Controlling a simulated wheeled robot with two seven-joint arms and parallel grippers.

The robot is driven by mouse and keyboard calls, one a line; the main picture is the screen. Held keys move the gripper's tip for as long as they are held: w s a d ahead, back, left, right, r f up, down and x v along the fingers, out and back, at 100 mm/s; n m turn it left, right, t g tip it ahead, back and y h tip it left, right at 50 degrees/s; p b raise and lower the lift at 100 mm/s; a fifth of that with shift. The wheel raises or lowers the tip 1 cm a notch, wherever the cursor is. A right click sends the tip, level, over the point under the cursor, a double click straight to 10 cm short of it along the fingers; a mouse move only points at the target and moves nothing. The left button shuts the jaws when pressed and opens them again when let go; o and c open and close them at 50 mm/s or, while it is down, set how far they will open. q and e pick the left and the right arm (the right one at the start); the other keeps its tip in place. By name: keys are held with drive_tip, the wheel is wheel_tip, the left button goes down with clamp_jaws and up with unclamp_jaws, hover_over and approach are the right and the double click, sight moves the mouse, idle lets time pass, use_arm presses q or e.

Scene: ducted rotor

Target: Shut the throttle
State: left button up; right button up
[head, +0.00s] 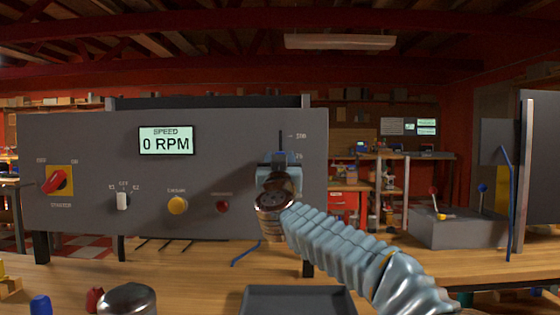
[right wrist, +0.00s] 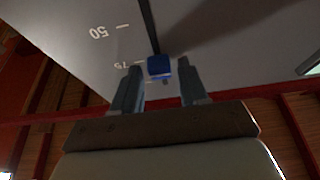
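The throttle is a blue knob (right wrist: 160,67) on a dark vertical slot in the grey control panel (head: 90,215). In the right wrist view it sits beside a mark that looks like 75, with a 50 mark farther along the slot. My right gripper (right wrist: 160,82) is open, one finger on each side of the knob, with visible gaps. In the head view my right gripper (head: 279,165) is at the slot and hides most of the knob. My left gripper is not in view.
The speed display (head: 166,140) reads 0 RPM. The panel also has a red starter switch (head: 55,180), a white toggle (head: 123,200), a yellow knob (head: 178,205) and a red button (head: 222,206). A dark tray (head: 300,300) lies on the bench below.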

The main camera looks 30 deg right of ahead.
clamp_jaws()
drive_tip(key=shift+f, duration=0.1)
wheel_tip(320, 180, down, 11)
drive_tip(key=b, duration=0.7)
drive_tip(key=shift+f, duration=0.2)
drive_tip(key=shift+o, duration=1.3)
unclamp_jaws()
drive_tip(key=shift+r, duration=0.15)
